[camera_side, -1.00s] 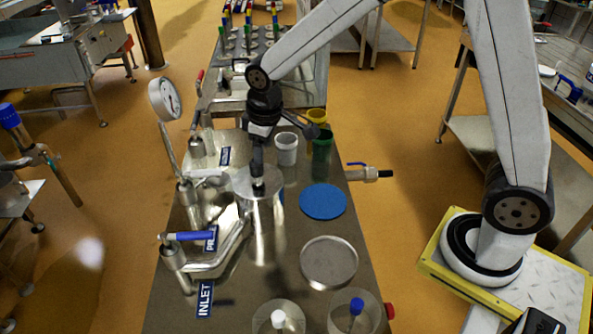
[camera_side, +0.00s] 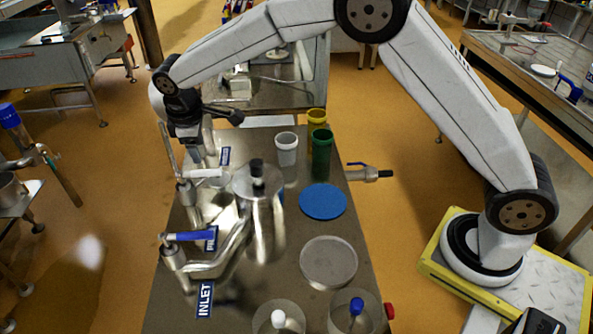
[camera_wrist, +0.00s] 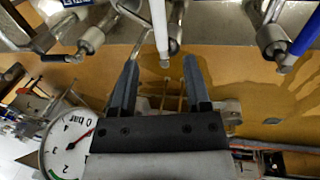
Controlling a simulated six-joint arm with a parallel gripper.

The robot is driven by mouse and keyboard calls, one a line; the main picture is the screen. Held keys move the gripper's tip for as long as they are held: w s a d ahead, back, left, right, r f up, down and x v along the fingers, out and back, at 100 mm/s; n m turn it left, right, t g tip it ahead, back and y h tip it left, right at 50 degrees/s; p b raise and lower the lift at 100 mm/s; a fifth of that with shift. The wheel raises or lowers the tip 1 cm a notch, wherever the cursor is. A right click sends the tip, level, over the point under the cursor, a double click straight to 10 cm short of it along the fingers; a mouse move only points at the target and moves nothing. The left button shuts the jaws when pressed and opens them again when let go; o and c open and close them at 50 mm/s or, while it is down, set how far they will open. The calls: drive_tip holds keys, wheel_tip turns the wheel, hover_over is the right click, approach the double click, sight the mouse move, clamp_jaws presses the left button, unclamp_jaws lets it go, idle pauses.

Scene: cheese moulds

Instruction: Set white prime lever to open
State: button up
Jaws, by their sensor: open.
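The white prime lever (camera_side: 207,174) sits on the middle valve of the row along the table's left side. In the wrist view the white lever (camera_wrist: 159,22) reaches down from the top edge, its end in line with the gap between my fingertips. My gripper (camera_side: 200,153) is at the table's left edge, just behind the white lever, pointing down. In the wrist view my gripper (camera_wrist: 160,62) is open, with one finger on each side of the lever's end. Whether a finger touches the lever, I cannot tell.
The blue lever (camera_side: 188,237) is on the nearer valve by the INLET label (camera_side: 205,299); it also shows in the wrist view (camera_wrist: 306,30). A pressure gauge (camera_wrist: 65,146) is close to my gripper. A steel vessel (camera_side: 262,205) stands to the right. A blue disc (camera_side: 323,201) and cups lie further right.

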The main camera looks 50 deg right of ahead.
sight(205, 170)
drive_tip(key=shift+f, duration=0.15)
drive_tip(key=shift+w+d+f, duration=0.2)
drive_tip(key=shift+f, duration=1.05)
drive_tip(key=shift+w+d+f, duration=0.15)
drive_tip(key=shift+f, duration=1.05)
drive_tip(key=shift+w+d+f, duration=0.2)
drive_tip(key=shift+f, duration=1.05)
clamp_jaws()
